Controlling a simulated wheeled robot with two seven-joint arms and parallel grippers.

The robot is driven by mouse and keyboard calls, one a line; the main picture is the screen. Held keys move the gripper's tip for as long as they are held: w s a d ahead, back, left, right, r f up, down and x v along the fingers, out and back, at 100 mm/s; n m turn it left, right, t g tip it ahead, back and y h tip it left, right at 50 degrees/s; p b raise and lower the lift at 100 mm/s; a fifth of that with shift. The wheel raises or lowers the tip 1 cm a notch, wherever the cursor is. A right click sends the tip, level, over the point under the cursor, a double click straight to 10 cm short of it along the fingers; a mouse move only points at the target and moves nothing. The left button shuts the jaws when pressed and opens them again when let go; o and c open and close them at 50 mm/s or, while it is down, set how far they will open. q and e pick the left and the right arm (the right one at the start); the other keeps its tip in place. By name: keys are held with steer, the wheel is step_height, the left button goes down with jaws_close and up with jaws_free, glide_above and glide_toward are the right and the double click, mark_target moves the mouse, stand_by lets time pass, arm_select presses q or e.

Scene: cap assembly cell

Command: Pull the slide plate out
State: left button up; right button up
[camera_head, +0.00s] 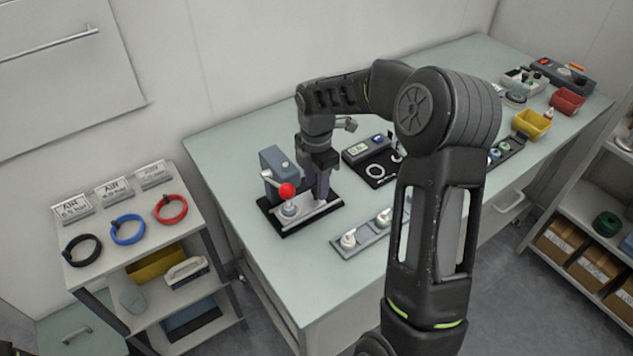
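A small press with a blue-grey body (274,163) and a red ball knob (287,190) stands on a dark base near the left end of the table. A light slide plate (318,207) lies low at its front, on the right of the knob. My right gripper (322,194) points down over the plate beside the press. Its fingertips are at or just above the plate; I cannot tell whether they touch it or how far they are apart. A white-topped part (289,209) sits below the knob. My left gripper is not in view.
A black device with a display (361,148) stands right of the press. A grey strip tray (373,233) with white caps lies in front. My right arm hides the table's middle. Yellow (532,124) and red bins (567,101) stand far right. The table's left end is clear.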

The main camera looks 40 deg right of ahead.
jaws_close()
stand_by(1.2)
